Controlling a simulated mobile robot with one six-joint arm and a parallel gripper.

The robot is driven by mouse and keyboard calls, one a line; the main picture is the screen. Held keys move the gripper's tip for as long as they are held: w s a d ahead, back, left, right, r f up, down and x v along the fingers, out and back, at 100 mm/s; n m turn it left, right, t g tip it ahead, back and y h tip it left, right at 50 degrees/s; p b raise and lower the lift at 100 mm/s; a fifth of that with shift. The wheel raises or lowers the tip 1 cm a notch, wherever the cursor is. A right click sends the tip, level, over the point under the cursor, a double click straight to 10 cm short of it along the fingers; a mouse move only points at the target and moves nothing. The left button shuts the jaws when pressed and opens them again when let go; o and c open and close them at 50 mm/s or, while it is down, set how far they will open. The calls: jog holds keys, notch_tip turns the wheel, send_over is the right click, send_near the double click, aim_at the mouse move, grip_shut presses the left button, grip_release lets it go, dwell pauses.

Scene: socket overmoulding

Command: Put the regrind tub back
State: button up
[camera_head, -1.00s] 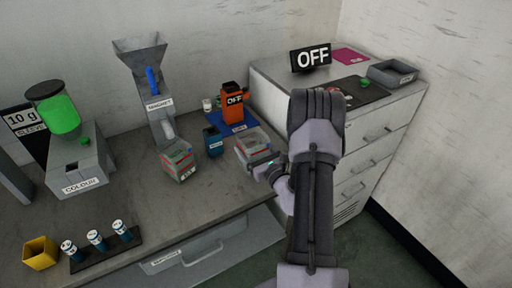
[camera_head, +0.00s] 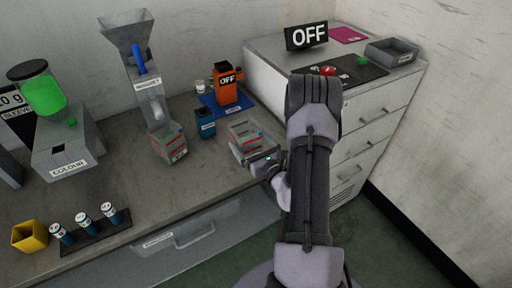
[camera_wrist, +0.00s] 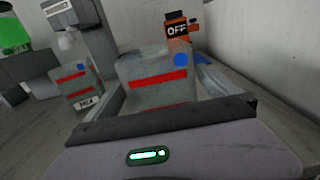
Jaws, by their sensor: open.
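A clear tub (camera_head: 242,132) with red bands stands on the bench right of the blue cup. Its label cannot be read, so I cannot confirm that it is the regrind tub. My gripper (camera_head: 252,151) is open at the tub's near side. In the wrist view the same tub (camera_wrist: 157,82), with a red band and a blue dot, stands right in front of the jaws (camera_wrist: 184,103), seemingly between the fingers. The jaws hide its lower part.
An orange OFF box (camera_head: 227,88) stands on a blue mat (camera_head: 211,106) behind the tub. The blue cup (camera_head: 205,124) is close on its left. The magnet hopper (camera_head: 147,80) stands behind the milk tub. A drawer cabinet (camera_head: 382,124) is at right. The bench front-centre is clear.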

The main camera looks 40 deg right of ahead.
jog(key=v, duration=0.9)
jog(key=w+a+r+n+g+y, duration=0.25)
jog(key=a+r+n+y, duration=0.6)
jog(key=a, duration=0.45)
jog(key=w+a+r+n+g+y, duration=0.1)
jog(key=a+r+n+g+y, duration=0.2)
jog(key=a+r+n+y, duration=0.75)
jog(key=s+a+f+n+g+h, duration=0.2)
jog(key=s+a+n+g+h, duration=0.3)
jog(key=s+a+n+g, duration=0.65)
jog(key=s+d+r+n+t+h, duration=0.3)
jog(key=s+r+n+t+h, duration=0.1)
jog(key=h, duration=0.3)
jog(key=shift+s+r+t+h, duration=0.3)
jog(key=shift+s+t, duration=0.15)
jog(key=shift+t, duration=0.25)
